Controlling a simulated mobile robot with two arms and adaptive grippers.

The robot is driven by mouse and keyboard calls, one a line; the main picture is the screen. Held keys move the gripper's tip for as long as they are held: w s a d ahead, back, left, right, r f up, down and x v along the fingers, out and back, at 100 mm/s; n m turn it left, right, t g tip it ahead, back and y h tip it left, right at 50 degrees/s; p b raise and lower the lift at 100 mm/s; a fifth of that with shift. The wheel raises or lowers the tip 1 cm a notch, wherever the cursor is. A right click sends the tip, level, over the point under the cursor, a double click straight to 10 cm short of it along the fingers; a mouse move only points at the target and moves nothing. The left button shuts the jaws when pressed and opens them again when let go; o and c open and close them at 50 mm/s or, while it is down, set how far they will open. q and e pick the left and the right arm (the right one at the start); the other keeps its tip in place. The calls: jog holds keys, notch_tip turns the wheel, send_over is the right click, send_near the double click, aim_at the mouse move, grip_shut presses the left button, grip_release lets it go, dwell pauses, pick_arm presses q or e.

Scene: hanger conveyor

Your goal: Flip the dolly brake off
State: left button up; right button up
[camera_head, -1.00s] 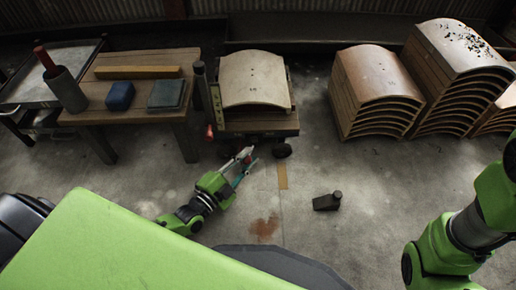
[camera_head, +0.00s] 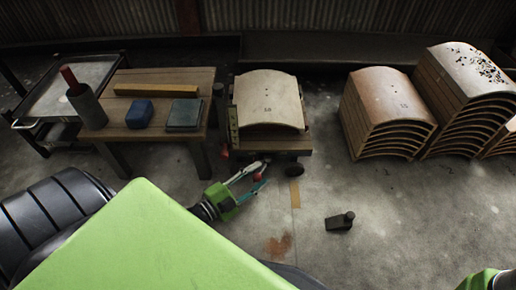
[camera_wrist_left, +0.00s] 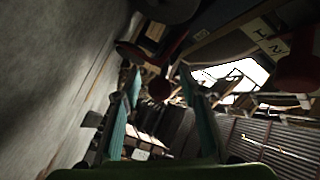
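The dolly (camera_head: 290,145) stands beside the workbench and carries a curved wooden panel (camera_head: 268,98). A small red part (camera_head: 224,152), perhaps the brake lever, shows at its front left corner. My left gripper (camera_head: 262,168) is low at the dolly's front, right of that red part, with its fingers apart and nothing between them. In the left wrist view, the teal fingers (camera_wrist_left: 158,85) stand apart. A dark red lever with a rounded end (camera_wrist_left: 160,88) appears between them, and I cannot tell whether they touch it.
A workbench (camera_head: 150,82) with a blue box (camera_head: 139,114) stands left of the dolly. Stacks of curved panels (camera_head: 385,110) stand to the right. A dark wedge-like block (camera_head: 338,222) lies on the open floor. A dark wheel (camera_head: 294,169) shows under the dolly.

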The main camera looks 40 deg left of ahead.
pick_arm(q)
jog(key=shift+s, duration=0.1)
jog(key=v, duration=1.2)
jog(key=shift+r, duration=0.1)
